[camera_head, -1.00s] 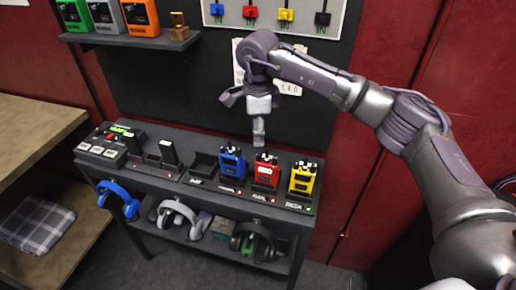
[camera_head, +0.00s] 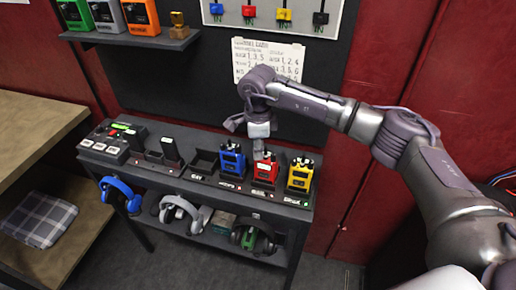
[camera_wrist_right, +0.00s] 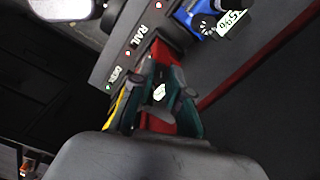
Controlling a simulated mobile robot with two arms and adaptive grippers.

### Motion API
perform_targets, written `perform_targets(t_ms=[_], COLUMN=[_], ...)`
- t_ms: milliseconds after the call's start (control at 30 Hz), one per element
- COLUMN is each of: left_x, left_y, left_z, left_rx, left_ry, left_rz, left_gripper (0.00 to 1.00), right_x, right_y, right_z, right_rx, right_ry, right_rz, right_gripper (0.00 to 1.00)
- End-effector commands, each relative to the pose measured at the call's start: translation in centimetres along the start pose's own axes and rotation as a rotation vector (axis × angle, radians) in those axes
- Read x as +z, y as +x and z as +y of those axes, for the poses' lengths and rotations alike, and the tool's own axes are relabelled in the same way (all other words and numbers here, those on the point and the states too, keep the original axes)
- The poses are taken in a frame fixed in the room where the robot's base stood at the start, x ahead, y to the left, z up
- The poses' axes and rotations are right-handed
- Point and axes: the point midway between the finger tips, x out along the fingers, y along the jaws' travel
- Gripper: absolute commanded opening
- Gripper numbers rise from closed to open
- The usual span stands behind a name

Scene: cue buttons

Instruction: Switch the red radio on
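The red radio (camera_head: 265,172) stands upright in its dock on the dark shelf, between the blue radio (camera_head: 232,160) and the yellow radio (camera_head: 300,175). My right gripper (camera_head: 259,152) points down just above the red radio's top; contact cannot be told. In the right wrist view, its dark green fingers (camera_wrist_right: 163,88) stand apart, with part of the red radio (camera_wrist_right: 160,124) and a pale patch showing between them. They hide much of the red radio there. The blue radio (camera_wrist_right: 207,18) also shows, and a yellow edge lies beside the fingers. My left gripper is out of view.
A button box (camera_head: 108,143) sits at the shelf's left end. A printed sheet (camera_head: 268,58) is on the wall behind my gripper.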

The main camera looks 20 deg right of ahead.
Motion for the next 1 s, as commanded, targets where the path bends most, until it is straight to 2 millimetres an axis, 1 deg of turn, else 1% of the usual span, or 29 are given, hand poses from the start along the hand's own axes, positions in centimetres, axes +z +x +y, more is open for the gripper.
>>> perform_targets(t_ms=[67,267,400,500,633,867,900,967,1000], left_x=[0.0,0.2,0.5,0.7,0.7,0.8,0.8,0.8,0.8], left_y=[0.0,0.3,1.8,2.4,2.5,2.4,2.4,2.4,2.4], left_z=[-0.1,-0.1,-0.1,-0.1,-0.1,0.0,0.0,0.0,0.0], left_rx=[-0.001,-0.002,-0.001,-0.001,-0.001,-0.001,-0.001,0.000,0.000], left_ry=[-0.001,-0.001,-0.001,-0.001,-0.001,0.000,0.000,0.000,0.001], left_rz=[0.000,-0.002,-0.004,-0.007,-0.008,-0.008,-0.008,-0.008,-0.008], left_gripper=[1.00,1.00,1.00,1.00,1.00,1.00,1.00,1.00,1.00], right_x=[0.0,0.0,0.1,0.0,0.1,0.1,0.0,0.0,0.0], right_y=[0.0,0.1,0.3,0.2,0.0,-0.1,-0.1,-0.1,-0.1], right_z=[0.0,0.0,-0.1,0.0,0.0,0.0,0.0,0.0,0.0], right_rx=[0.000,-0.001,-0.004,-0.002,-0.002,-0.001,-0.001,-0.001,-0.001], right_ry=[0.000,0.017,0.125,0.204,0.251,0.251,0.251,0.251,0.251], right_rz=[0.000,0.000,0.001,0.004,0.004,0.005,0.005,0.005,0.005], right_gripper=[0.00,0.00,0.00,0.00,0.00,0.00,0.19,0.29,0.35])
